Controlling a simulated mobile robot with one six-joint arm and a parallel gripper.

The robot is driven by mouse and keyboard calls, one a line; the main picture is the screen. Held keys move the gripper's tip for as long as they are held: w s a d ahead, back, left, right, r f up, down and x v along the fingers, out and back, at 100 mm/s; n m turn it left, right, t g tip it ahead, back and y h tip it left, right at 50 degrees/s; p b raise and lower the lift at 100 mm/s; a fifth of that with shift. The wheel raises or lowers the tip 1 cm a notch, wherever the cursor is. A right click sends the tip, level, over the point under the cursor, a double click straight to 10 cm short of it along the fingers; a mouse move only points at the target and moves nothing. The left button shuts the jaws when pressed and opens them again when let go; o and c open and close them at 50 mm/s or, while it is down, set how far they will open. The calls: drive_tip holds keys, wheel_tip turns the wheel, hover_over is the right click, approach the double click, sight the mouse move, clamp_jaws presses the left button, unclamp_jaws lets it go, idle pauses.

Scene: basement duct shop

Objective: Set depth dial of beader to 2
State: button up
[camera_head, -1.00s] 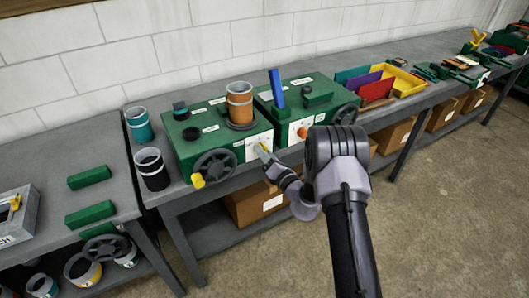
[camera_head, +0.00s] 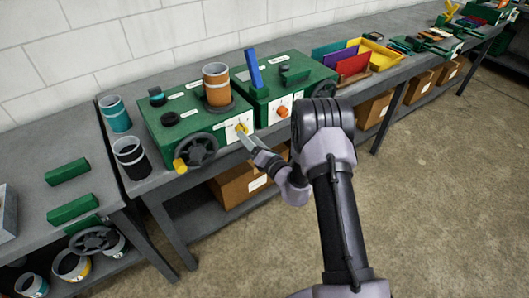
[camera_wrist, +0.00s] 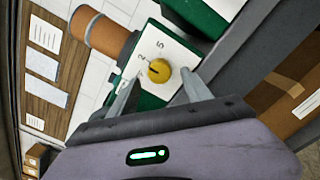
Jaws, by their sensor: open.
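A yellow dial (camera_wrist: 159,70) sits on a white plate (camera_wrist: 178,48) marked with 2 and 5; other marks are too small or hidden. A dark pointer line on the dial leans toward the 2 side. In the head view, the dial (camera_head: 241,128) is on the front of the left green machine (camera_head: 170,130), which carries an orange-brown cylinder (camera_head: 216,84). My gripper (camera_wrist: 160,76) is open, with one finger on each side of the dial; I cannot tell if they touch it. In the head view, my gripper (camera_head: 245,138) reaches the plate from the front.
A second green machine (camera_head: 262,113) with a blue lever (camera_head: 254,68) and an orange dial (camera_head: 283,112) stands close on the right. A black handwheel (camera_head: 197,150) with a yellow knob is left of the plate. Cans stand further left.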

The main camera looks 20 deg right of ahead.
drive_tip(key=p+v, duration=0.1)
drive_tip(key=v, duration=1.3)
drive_tip(key=shift+a+r, duration=0.1)
